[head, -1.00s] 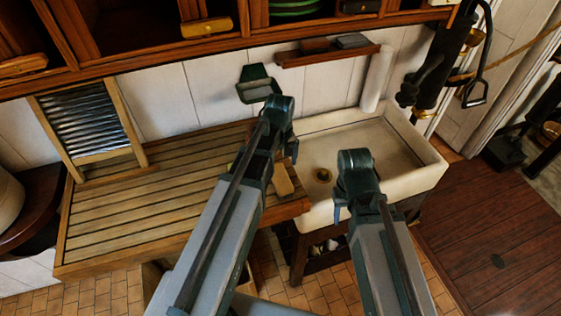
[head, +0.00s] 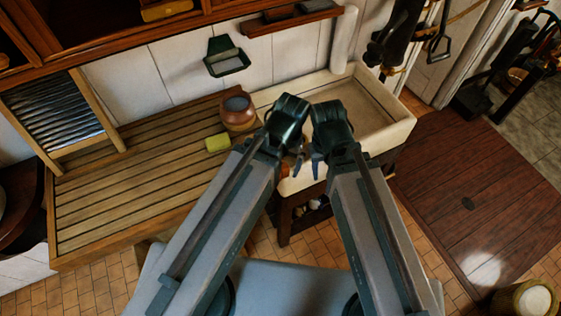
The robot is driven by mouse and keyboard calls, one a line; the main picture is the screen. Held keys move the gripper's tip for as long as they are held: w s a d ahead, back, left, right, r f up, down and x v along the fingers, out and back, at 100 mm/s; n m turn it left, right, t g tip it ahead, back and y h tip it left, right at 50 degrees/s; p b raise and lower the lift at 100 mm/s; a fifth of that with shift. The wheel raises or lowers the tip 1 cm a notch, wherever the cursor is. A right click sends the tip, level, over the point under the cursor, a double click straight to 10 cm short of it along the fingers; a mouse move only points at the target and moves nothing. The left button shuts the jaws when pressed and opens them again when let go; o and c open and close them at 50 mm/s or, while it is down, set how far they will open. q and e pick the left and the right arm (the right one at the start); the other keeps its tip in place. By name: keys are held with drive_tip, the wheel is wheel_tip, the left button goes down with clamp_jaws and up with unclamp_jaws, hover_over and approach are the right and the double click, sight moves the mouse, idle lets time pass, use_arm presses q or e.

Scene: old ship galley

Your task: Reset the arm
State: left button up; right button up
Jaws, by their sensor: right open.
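My two arms reach forward from the bottom of the head view, and their wrists nearly meet at the front left corner of the sink. My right gripper (head: 317,167) points down beside the sink's front wall; a blue-grey finger shows and it is open, with nothing seen in it. My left gripper (head: 299,162) is mostly hidden below its dark wrist; only a small blue-grey part shows, so its jaws cannot be made out.
A brown pot (head: 238,124) and a yellow-green sponge (head: 217,143) sit on the slatted wooden counter (head: 130,195), left of my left wrist. The white sink (head: 388,137) lies behind my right wrist. A washboard (head: 55,113) leans at the left.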

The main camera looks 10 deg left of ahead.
use_arm(q)
drive_tip(key=shift+s+d, duration=0.15)
drive_tip(key=shift+s, duration=0.1)
wheel_tip(320, 180, down, 19)
drive_tip(key=b, duration=1.9)
drive_tip(key=shift+f+m, duration=0.15)
drive_tip(key=shift+m, duration=0.15)
